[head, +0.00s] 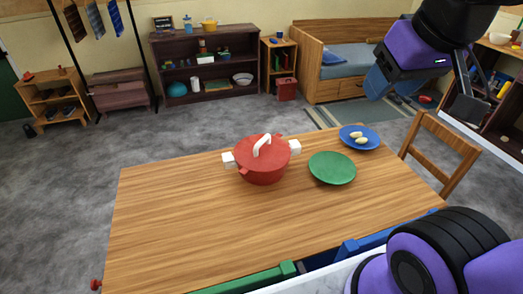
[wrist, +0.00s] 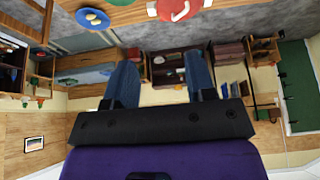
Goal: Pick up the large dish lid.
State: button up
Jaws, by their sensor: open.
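The large dish lid (head: 250,163) is red with a white loop handle on top. It sits on a red pot (head: 264,180) with white side grips, on the wooden table (head: 190,210). In the wrist view, which is upside down, the lid (wrist: 172,12) shows only partly at the top edge. My gripper (head: 420,103) is raised at the upper right of the head view, well apart from the lid. In the wrist view my gripper (wrist: 160,75) has its two blue fingers wide apart with nothing between them.
A green plate (head: 332,168) lies right of the pot. Behind it a blue plate (head: 366,132) holds pale, egg-like items. A wooden chair (head: 440,150) stands at the table's right end. The table's left and front areas are clear. Shelves and a bed line the far wall.

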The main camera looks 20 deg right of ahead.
dwell(0.5)
jog(key=m+g+y, duration=0.2)
jog(key=m+g, duration=0.1)
jog(key=m, duration=0.6)
send_over(263, 139)
jog(key=s+d, duration=0.2)
notch_tip(263, 139, down, 31)
jog(key=x, duration=0.6)
jog(key=shift+w+a+r, duration=0.1)
jog(key=shift+w, duration=0.1)
jog(key=shift+s+x, duration=0.15)
jog(key=shift+x, duration=1.25)
jog(key=shift+s+x, duration=0.1)
jog(key=shift+x, duration=1.35)
